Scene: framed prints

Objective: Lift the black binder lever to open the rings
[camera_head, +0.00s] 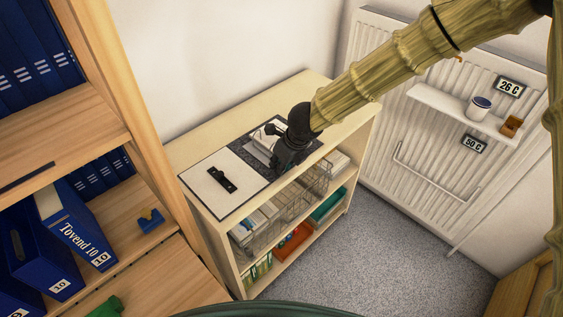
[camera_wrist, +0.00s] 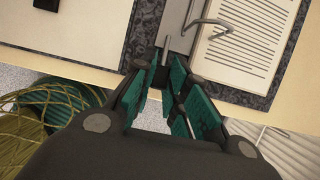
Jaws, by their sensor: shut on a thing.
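The open binder lies flat on top of a low cabinet, its white inner cover (camera_head: 232,190) to the left. In the wrist view, its metal ring (camera_wrist: 212,24) arches over a lined paper stack (camera_wrist: 243,45), beside a grey metal plate (camera_wrist: 180,25). My gripper (camera_head: 287,165) is at the binder's near edge, by the ring mechanism. In the wrist view, my gripper's teal-padded fingers (camera_wrist: 168,66) are closed on a thin part at the plate's near end, which looks like the lever. The fingers hide most of it. The ring's tips are not clear.
The cabinet top (camera_head: 205,153) has free room behind the binder. Wire baskets (camera_head: 305,190) sit on the shelf below. A radiator (camera_head: 420,135) with a small shelf holding a cup (camera_head: 479,108) is to the right. A wooden shelf (camera_head: 125,210) with blue binders stands close on the left.

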